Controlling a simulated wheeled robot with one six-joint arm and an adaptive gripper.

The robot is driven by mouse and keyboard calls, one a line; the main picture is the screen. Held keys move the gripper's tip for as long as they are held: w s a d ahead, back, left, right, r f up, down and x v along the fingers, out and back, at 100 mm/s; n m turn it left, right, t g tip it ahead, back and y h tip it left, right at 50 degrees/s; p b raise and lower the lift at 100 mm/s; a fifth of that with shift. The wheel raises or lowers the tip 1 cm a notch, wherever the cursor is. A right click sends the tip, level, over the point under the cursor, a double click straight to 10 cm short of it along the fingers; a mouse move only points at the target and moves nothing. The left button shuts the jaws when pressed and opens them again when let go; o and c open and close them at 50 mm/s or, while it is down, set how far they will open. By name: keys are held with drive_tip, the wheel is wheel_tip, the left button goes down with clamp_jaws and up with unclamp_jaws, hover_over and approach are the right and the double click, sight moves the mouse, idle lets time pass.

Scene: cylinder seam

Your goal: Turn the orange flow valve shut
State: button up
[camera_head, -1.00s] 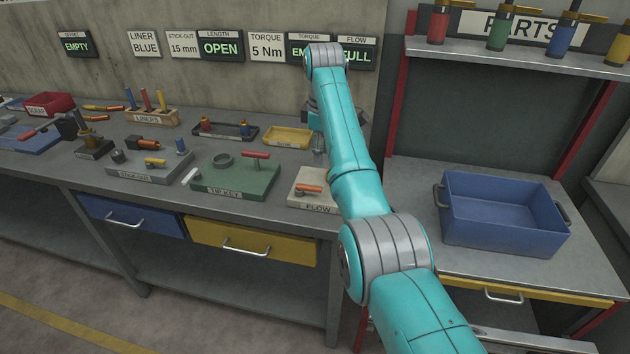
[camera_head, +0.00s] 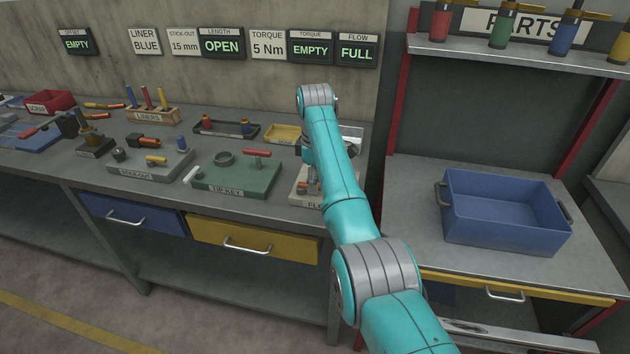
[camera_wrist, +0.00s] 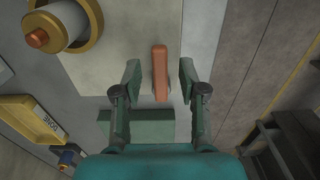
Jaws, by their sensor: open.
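The orange flow valve handle (camera_wrist: 160,72) points up and down the wrist view, over the pale FLOW block (camera_wrist: 105,55). My gripper (camera_wrist: 159,76) is open, with one finger on each side of the handle. Gaps show on both sides, and the right finger is a little closer. In the head view the FLOW block (camera_head: 301,201) is partly hidden behind my arm, and little of the handle can be made out. The FLOW display (camera_head: 357,54) on the wall reads FULL.
A white cylinder with an orange end (camera_wrist: 58,24) sits in a yellow ring at the wrist view's upper left. The green block (camera_head: 235,180) with a red handle is left of the FLOW block. A yellow tray (camera_head: 284,134) lies behind; a blue bin (camera_head: 505,220) stands right.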

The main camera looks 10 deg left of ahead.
drive_tip(key=shift+f, duration=0.1)
clamp_jaws()
